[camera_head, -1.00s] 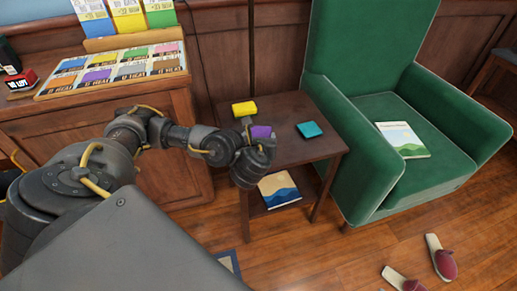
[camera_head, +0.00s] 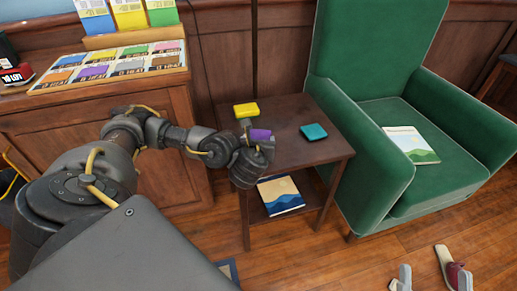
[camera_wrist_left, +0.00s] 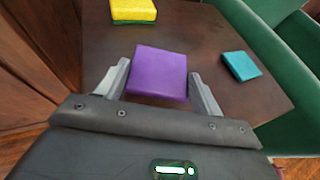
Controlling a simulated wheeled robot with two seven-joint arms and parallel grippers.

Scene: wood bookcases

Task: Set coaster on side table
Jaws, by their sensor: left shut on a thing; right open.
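A purple square coaster (camera_head: 260,135) is held in my left gripper (camera_head: 257,142), over the left front part of the dark wood side table (camera_head: 285,152). In the left wrist view the purple coaster (camera_wrist_left: 158,72) lies flat between the two grey fingers (camera_wrist_left: 160,85), which are shut on its sides. The side table (camera_wrist_left: 215,45) shows beneath it; I cannot tell how large the gap is. A yellow block (camera_head: 246,110) and a teal square (camera_head: 313,131) lie on the tabletop.
A green armchair (camera_head: 365,150) with a book (camera_head: 410,143) stands close on the right. A wooden cabinet with a card display (camera_head: 110,67) is at left. Another book (camera_head: 280,194) lies on the table's lower shelf. The tabletop between yellow and teal is bare.

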